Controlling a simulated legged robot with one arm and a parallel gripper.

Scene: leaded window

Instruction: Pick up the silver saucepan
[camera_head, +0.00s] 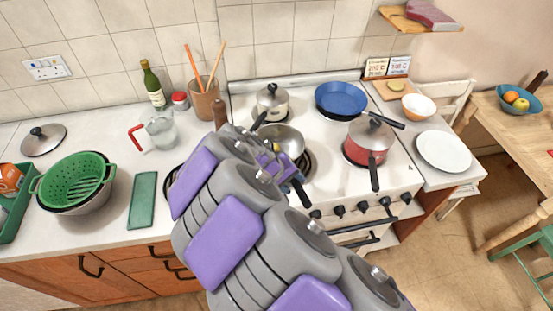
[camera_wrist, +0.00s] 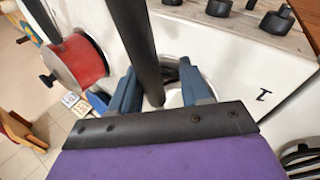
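The silver saucepan (camera_head: 284,139) is an open, shiny pan on the front left of the white stove. Its black handle (camera_head: 301,194) points to the front. My gripper (camera_head: 285,172) is at the handle side of the pan, and my arm hides part of the pan and burner. In the wrist view my gripper (camera_wrist: 160,92) has its two blue fingers apart. A black handle (camera_wrist: 135,40) passes between them, with gaps showing on both sides. A little of the pan's silver shows beyond the fingers.
A red lidded pot (camera_head: 368,143) stands to the right, and also shows in the wrist view (camera_wrist: 78,62). A blue frying pan (camera_head: 341,98) and a lidded silver pot (camera_head: 273,101) stand behind. Stove knobs (camera_head: 338,210) line the front.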

